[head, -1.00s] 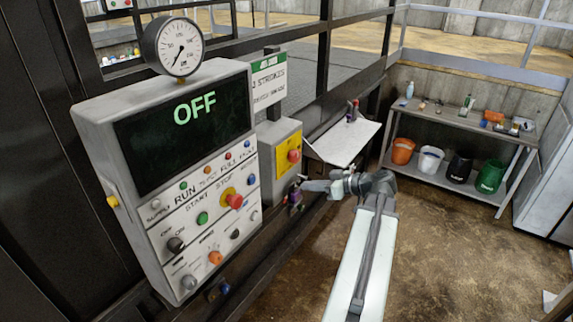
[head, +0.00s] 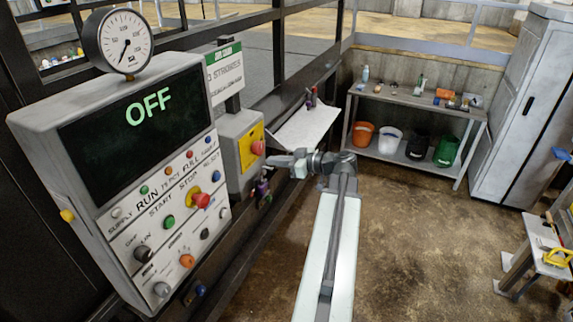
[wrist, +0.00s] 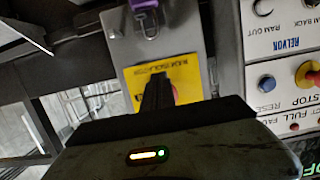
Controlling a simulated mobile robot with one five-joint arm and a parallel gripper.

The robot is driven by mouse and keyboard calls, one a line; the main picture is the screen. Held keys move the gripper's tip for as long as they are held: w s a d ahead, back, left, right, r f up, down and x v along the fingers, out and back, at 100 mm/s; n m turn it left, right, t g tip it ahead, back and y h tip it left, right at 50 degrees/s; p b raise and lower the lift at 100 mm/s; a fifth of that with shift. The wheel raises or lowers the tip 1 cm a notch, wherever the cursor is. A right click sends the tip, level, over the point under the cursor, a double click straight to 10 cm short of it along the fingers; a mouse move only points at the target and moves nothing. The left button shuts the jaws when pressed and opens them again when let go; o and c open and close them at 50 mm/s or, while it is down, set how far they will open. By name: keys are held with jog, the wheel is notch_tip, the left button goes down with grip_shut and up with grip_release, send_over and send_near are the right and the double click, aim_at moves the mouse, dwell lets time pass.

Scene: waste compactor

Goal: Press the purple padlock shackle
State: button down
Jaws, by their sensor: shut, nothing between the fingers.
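The purple padlock (head: 262,188) hangs below the grey isolator box in the head view, small and dark there. My gripper (head: 271,161) is shut and empty, just right of the box, above the padlock and below the level of the red knob. In the wrist view my gripper (wrist: 159,78) covers part of the yellow plate (wrist: 183,70) and red knob, with the padlock beyond its tips.
The control panel (head: 120,240) reading OFF stands left of the isolator box (head: 229,135), with protruding buttons. A white sloped board (head: 300,130) lies behind my gripper. A shelf table (head: 400,104) with buckets is at the back. The floor (head: 420,240) to the right is open.

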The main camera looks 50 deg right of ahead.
jog(key=w, duration=0.1)
jog(key=w+f+b, duration=0.1)
jog(key=w, duration=0.1)
jog(key=shift+w+a+f, duration=0.1)
jog(key=shift+a+f, duration=0.3)
jog(key=shift+f+b, duration=0.95)
jog(key=shift+b, duration=0.2)
jog(key=shift+f+b, duration=0.6)
